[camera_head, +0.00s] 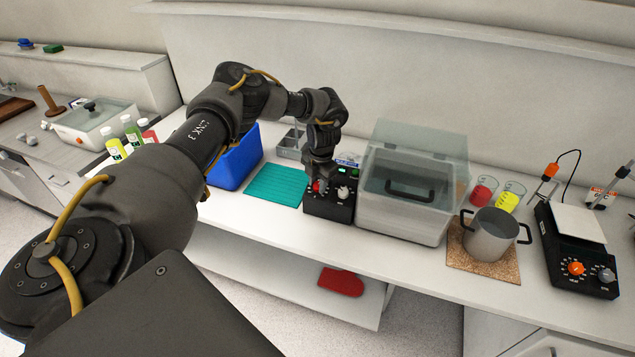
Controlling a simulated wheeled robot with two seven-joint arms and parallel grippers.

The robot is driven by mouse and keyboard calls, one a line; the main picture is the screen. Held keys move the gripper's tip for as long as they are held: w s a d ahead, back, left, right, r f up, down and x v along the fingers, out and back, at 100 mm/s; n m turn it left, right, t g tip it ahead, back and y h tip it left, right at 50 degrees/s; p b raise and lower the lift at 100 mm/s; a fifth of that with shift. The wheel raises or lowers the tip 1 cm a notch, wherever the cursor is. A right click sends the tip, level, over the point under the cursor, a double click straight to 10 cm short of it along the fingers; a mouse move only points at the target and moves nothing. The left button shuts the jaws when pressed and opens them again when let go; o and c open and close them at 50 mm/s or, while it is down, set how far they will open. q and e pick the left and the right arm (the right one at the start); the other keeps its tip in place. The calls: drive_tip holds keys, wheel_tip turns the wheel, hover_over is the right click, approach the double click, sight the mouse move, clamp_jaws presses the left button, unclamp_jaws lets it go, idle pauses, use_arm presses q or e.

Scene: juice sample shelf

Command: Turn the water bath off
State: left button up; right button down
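The water bath (390,213) is a light grey tank with a clear lid and a dark handle, at the middle of the bench. Its black control box (328,208) adjoins it on the left. The box front has a red control (318,187), a pale knob (343,192) and a small green-lit display near the top. My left gripper (318,178) points down at the red control, touching it or very close. Its fingers are small and dark against the box, so I cannot tell whether they are open or shut. My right gripper is out of view.
A teal mat (275,184) and a blue bin (234,166) are left of the control box. A metal pot (488,235) on a cork mat, two beakers and a hotplate (575,245) stand right. A red item (341,282) lies on the lower shelf.

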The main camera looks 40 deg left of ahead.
use_arm(q)
drive_tip(key=c, duration=0.3)
drive_tip(key=shift+c, duration=0.2)
